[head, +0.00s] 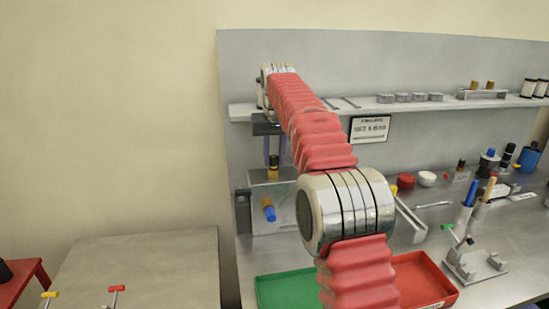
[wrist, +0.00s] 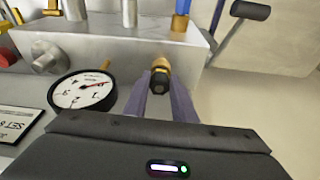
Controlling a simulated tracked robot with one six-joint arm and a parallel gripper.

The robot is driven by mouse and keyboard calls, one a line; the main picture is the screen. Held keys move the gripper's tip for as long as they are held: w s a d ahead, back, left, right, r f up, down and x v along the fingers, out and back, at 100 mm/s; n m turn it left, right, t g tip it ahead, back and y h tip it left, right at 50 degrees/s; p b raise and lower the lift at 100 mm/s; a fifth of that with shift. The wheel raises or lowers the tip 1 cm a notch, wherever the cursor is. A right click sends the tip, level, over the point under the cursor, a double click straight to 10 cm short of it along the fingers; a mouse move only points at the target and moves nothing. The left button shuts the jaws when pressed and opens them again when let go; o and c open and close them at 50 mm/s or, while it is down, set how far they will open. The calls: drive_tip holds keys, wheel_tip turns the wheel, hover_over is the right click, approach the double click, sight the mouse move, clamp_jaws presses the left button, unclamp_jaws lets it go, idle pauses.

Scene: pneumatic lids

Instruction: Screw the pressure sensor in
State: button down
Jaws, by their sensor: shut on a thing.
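The pressure sensor, a small black and brass cylinder, shows in the head view (head: 273,168) and in the wrist view (wrist: 160,77). My gripper (wrist: 162,92) is shut on it, with one grey-purple finger on each side; in the head view my gripper (head: 274,158) points down at the bench's left end. In the wrist view the sensor's black end faces the camera and its brass part is toward a silver metal block (wrist: 110,52). The sensor's far end is hidden, so I cannot tell whether it is in a port.
A round dial gauge (wrist: 82,91) is close to the left finger. A blue-and-brass fitting (wrist: 181,14) stands on the block. A dark-ended lever (wrist: 250,11) is at upper right. Green (head: 288,290) and red (head: 426,280) trays lie on the bench below my arm.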

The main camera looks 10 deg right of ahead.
drive_tip(key=shift+m, duration=0.3)
drive_tip(key=c, duration=1.9)
unclamp_jaws()
drive_tip(key=shift+m, duration=0.3)
drive_tip(key=o, duration=0.5)
drive_tip(key=v, duration=0.7)
drive_tip(key=shift+a, duration=0.15)
drive_tip(key=shift+s, duration=0.1)
